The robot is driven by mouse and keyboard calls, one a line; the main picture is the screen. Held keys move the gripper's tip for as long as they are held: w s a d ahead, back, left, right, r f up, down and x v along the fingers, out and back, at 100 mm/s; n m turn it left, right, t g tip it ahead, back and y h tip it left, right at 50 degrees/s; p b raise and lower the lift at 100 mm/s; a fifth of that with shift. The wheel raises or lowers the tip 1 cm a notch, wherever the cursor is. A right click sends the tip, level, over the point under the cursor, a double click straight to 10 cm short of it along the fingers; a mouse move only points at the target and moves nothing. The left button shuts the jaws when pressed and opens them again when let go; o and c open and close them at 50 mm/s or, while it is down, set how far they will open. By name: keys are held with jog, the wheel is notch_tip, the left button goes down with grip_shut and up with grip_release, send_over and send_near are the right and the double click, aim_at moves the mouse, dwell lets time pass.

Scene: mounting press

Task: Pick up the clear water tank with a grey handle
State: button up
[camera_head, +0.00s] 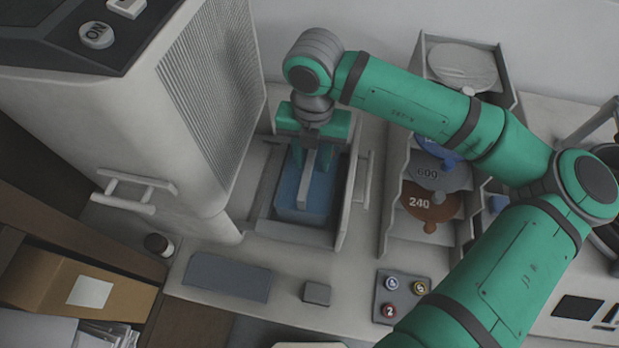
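The clear water tank (287,205) sits in a grey bay beside the large white machine, and bluish water shows through it. Its grey handle (307,180) runs lengthwise along the top. My green gripper (308,155) is above the back part of the tank and points down at the handle. The fingers reach down to about the level of the handle, one on each side as far as I can see. The fingertips are partly hidden, so I cannot tell whether they touch or grip the handle.
The white machine (150,110) stands close on the left. A rack (395,190) of discs marked 600 and 240 stands on the right. A button panel (402,295) and a small grey block (317,293) are in front. A cardboard box (75,285) is at lower left.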

jog(key=f, duration=0.3)
jog(key=shift+s+a+f, duration=0.15)
jog(key=shift+a+f, duration=0.15)
jog(key=shift+a, duration=0.05)
jog(key=shift+f, duration=0.6)
jog(key=shift+c, duration=0.6)
grip_shut()
jog(key=shift+r, duration=0.1)
notch_tip(320, 180, up, 18)
